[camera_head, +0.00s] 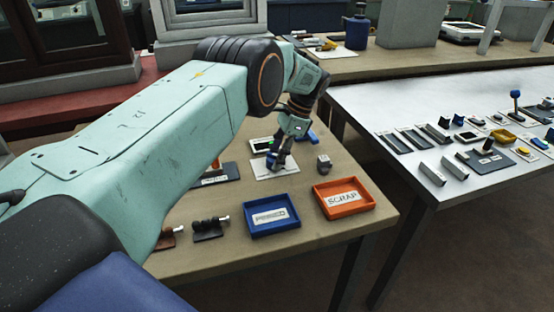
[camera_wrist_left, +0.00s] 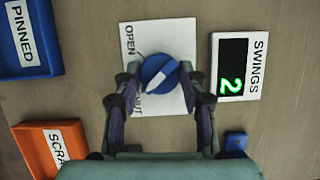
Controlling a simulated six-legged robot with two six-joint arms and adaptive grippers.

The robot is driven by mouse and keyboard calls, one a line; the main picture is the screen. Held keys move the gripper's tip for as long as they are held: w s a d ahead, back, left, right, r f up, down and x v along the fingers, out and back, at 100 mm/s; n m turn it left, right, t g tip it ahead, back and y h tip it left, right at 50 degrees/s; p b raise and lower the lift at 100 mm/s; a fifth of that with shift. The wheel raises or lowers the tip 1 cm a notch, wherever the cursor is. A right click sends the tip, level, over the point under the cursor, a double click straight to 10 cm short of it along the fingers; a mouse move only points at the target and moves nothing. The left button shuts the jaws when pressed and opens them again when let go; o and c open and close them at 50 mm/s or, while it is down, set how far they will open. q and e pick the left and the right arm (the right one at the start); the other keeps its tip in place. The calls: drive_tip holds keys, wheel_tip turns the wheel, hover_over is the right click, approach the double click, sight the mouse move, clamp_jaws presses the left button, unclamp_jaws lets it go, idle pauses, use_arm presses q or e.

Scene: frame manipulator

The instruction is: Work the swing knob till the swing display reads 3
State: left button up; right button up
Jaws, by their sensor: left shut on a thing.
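The swing knob (camera_wrist_left: 159,72) is a round blue knob with a white pointer bar. It sits on a white plate (camera_wrist_left: 150,35) marked OPEN at one end and with a partly hidden word ending in "UT" at the other. The swing display (camera_wrist_left: 233,82), labelled SWINGS, is beside the plate and reads a green 2. My left gripper (camera_wrist_left: 160,78) is shut on the knob, one finger on each side. In the head view my left gripper (camera_head: 279,162) reaches down to the plate and mostly hides the knob. My right gripper is not in view.
A blue tray (camera_head: 272,229) labelled PINNED in the wrist view and an orange SCRAP tray (camera_head: 367,206) stand at the table's front. A small grey block (camera_head: 324,162) is right of the plate. A white table (camera_head: 430,110) with several parts stands to the right.

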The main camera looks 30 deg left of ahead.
use_arm(q)
drive_tip(key=shift+f+n, duration=0.1)
drive_tip(key=shift+n, duration=0.3)
drive_tip(key=o, duration=1.2)
drive_tip(key=shift+c, duration=0.2)
drive_tip(key=v, duration=0.6)
drive_tip(key=shift+w+r, duration=0.2)
drive_tip(key=shift+r, duration=0.15)
drive_tip(key=shift+d+r, duration=0.15)
drive_tip(key=shift+r, duration=0.3)
